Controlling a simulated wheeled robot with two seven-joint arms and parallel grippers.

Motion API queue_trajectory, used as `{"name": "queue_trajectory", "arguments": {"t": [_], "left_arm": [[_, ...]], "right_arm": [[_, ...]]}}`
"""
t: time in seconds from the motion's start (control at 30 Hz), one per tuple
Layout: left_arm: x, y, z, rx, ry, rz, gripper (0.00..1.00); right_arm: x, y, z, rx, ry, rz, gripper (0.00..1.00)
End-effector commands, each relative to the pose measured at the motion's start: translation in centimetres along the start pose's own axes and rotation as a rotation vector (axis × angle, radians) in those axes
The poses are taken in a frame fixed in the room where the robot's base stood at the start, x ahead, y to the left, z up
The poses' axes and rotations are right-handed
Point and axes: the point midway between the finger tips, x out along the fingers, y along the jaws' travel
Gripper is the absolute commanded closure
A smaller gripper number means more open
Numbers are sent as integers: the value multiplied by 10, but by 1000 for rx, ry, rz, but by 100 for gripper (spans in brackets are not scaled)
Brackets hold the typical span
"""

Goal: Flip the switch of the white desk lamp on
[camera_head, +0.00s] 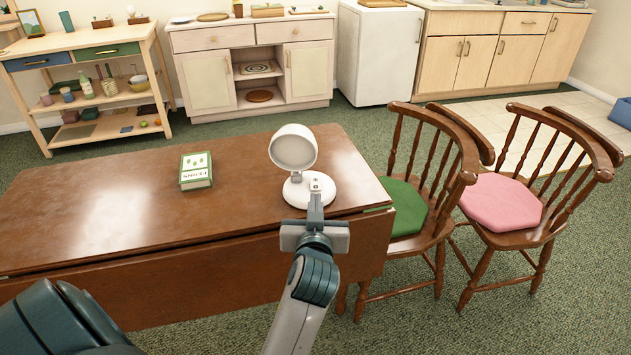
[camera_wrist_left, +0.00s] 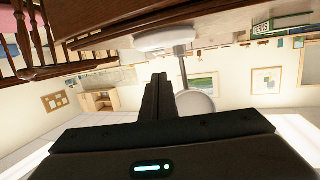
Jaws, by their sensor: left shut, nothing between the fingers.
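The white desk lamp (camera_head: 293,150) stands upright on the wooden table near its right end. Its round base (camera_head: 322,192) is partly covered by my left gripper (camera_head: 316,190). The gripper is shut and empty, its fingertips at the near side of the base; I cannot tell whether they touch it. The switch is not clearly visible behind the fingertips. In the left wrist view, which looks upside down, the lamp's base (camera_wrist_left: 165,40) and round head (camera_wrist_left: 195,104) show beyond my shut fingers (camera_wrist_left: 158,85). I cannot tell whether the lamp is lit. My right gripper is not in view.
A green book (camera_head: 196,171) lies on the table (camera_head: 110,205), left of the lamp. Chairs with a green cushion (camera_head: 403,207) and a pink cushion (camera_head: 500,201) stand to the right. Cabinets and a shelf cart (camera_head: 85,85) line the back. The table around the book is clear.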

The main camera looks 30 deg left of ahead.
Motion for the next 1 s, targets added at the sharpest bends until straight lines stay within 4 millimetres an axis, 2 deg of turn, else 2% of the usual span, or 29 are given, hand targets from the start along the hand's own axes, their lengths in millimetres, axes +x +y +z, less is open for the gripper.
{"name": "queue_trajectory", "arguments": {"t": [0.03,0.1,0.2,0.67,0.87,1.0], "left_arm": [[3,1,-11,-13,26,-10,100],[5,0,-22,-24,53,-21,100],[7,0,-28,-33,70,-28,100],[10,0,-29,-32,72,-28,100],[24,0,-31,-30,73,-29,100],[42,-1,-32,-29,73,-29,100]], "right_arm": [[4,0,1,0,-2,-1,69],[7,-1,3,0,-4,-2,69],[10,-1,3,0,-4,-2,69],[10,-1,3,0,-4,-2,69],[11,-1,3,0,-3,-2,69],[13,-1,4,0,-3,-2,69]]}}
